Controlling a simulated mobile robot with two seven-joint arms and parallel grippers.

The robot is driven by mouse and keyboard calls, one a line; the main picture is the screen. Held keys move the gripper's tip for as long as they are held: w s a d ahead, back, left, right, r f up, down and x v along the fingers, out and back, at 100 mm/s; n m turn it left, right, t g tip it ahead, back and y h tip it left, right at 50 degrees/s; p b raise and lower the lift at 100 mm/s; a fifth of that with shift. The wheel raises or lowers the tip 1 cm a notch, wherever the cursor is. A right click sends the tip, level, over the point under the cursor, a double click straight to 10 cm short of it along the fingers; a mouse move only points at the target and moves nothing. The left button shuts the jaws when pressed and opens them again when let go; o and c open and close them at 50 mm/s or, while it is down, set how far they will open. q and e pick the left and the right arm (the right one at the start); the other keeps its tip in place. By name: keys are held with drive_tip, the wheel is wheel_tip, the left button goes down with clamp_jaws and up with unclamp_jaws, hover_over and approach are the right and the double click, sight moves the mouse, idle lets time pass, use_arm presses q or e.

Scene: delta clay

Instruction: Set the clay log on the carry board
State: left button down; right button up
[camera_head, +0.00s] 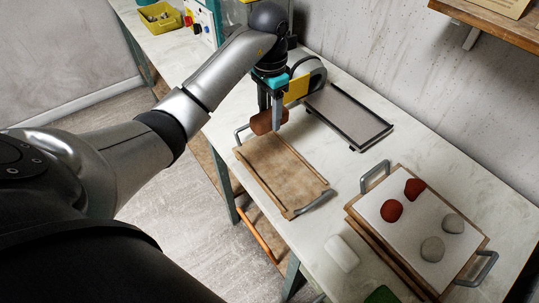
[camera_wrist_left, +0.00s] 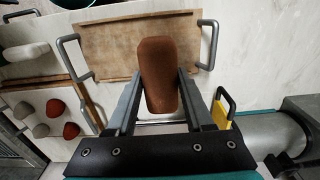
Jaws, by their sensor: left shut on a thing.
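The clay log (camera_head: 262,123) is reddish brown with rounded ends. My left gripper (camera_head: 272,115) is shut on it and holds it above the far end of the carry board. In the left wrist view the clay log (camera_wrist_left: 158,70) lies between the two fingers of the left gripper (camera_wrist_left: 159,80), with the board behind it. The carry board (camera_head: 282,178) is a flat brown wooden board with raised edges and grey metal handles at its ends. It also shows in the left wrist view (camera_wrist_left: 108,45), with nothing on its visible surface. My right gripper is not in view.
A grey tray (camera_head: 348,117) lies behind the carry board. To the right, a handled board with a white sheet (camera_head: 410,205) bears red and grey lumps. A white block (camera_head: 342,253) and a green object (camera_head: 381,295) are near the front. A yellow bin (camera_head: 160,17) stands far back.

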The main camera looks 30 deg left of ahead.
sight(269, 157)
use_arm(q)
wheel_tip(269, 157, down, 12)
drive_tip(key=shift+r+b, duration=0.1)
drive_tip(key=shift+b, duration=0.9)
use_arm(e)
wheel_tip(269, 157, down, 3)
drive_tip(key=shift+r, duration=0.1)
use_arm(q)
drive_tip(key=shift+f, duration=0.2)
drive_tip(key=shift+c, duration=1.4)
unclamp_jaws()
wheel_tip(269, 157, up, 12)
drive_tip(key=p, duration=0.3)
drive_tip(key=shift+r, duration=0.2)
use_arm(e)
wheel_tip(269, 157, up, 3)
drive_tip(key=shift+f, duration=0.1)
